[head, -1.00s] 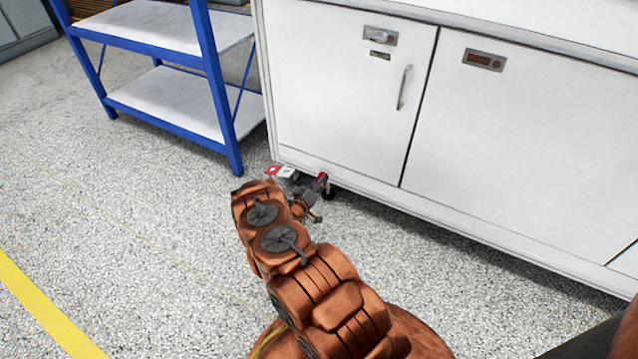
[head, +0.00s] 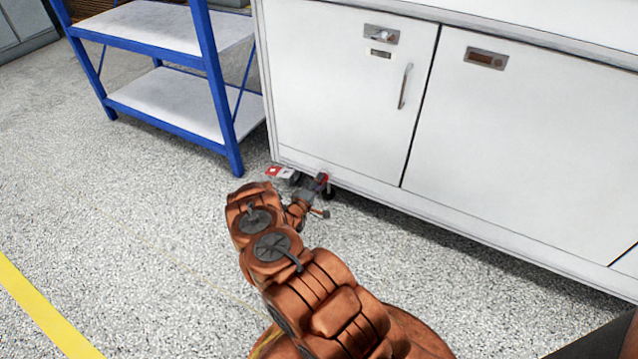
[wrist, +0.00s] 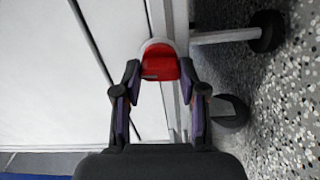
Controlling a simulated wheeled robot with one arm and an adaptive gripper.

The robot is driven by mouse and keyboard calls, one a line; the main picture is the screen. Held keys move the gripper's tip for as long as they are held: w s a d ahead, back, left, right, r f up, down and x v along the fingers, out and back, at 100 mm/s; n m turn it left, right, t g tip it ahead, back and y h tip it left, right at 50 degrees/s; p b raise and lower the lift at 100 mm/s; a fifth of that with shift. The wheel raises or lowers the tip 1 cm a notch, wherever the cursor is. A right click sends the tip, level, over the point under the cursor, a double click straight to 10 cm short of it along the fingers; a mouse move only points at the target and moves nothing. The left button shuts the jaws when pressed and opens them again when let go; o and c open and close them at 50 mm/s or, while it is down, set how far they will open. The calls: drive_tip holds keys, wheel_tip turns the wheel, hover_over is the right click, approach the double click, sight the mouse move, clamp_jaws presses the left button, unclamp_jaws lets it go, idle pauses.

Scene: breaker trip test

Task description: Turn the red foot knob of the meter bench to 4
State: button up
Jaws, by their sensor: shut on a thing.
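The red foot knob (wrist: 157,62) sits at the lower edge of the white meter bench (head: 340,90). In the wrist view it lies between the two fingertips of my gripper (wrist: 160,72), which is shut on it, one finger on each side. A small grey mark shows near the knob's lower left edge; no numbers are readable. In the head view my gripper (head: 313,188) is low at the bench's left front corner, and a bit of red shows beside it; my arm hides part of this area.
A blue shelf rack (head: 215,95) with white shelves stands left of the bench. A red and white block (head: 283,173) lies by the bench corner. Dark round feet (wrist: 265,30) stand under the bench. The speckled floor in front is clear, with a yellow line (head: 45,315) at left.

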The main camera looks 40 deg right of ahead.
drive_tip(key=shift+a, duration=0.1)
idle(0.5)
drive_tip(key=o, duration=1.1)
drive_tip(key=shift+o, duration=0.2)
drive_tip(key=v, duration=1.2)
